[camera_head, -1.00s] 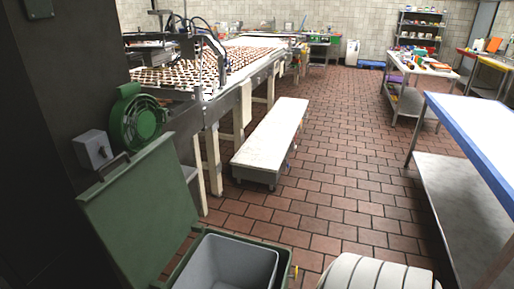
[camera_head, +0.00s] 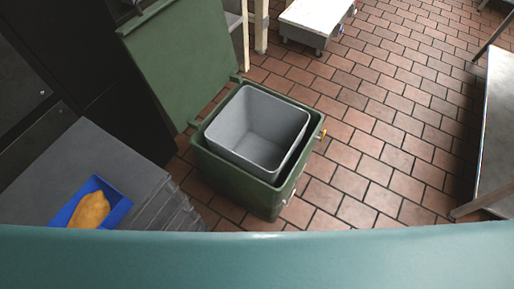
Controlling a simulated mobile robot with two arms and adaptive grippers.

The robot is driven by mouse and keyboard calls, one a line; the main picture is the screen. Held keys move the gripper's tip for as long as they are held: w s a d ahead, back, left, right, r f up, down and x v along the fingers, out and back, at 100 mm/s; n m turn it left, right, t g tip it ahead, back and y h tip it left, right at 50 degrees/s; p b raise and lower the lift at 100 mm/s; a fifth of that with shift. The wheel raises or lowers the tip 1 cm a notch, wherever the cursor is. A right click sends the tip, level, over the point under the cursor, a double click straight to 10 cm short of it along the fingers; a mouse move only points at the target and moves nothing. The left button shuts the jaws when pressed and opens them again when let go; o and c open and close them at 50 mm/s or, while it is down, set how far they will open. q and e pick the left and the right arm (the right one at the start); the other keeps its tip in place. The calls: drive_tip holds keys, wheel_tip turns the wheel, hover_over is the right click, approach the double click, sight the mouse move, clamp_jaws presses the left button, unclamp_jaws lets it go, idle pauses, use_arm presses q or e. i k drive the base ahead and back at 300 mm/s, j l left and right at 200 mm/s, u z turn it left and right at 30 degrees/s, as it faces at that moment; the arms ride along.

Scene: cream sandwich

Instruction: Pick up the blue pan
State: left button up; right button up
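The blue pan (camera_head: 119,211) sits at the lower left of the head view, on top of a grey block-like stand (camera_head: 95,155). It is a small rectangular pan with low walls. A rounded golden-orange item (camera_head: 89,211) lies in it. The pan's near edge is cut off by a teal curved surface across the bottom of the picture. Neither of my grippers shows in the view.
A green bin (camera_head: 240,188) with an empty grey inner tub (camera_head: 262,125) stands open to the right of the stand, its green lid (camera_head: 190,55) raised. Tiled floor (camera_head: 390,150) is clear right of the bin. A metal table (camera_head: 500,130) stands at the right edge.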

sight(97, 205)
drive_tip(key=u, duration=1.9)
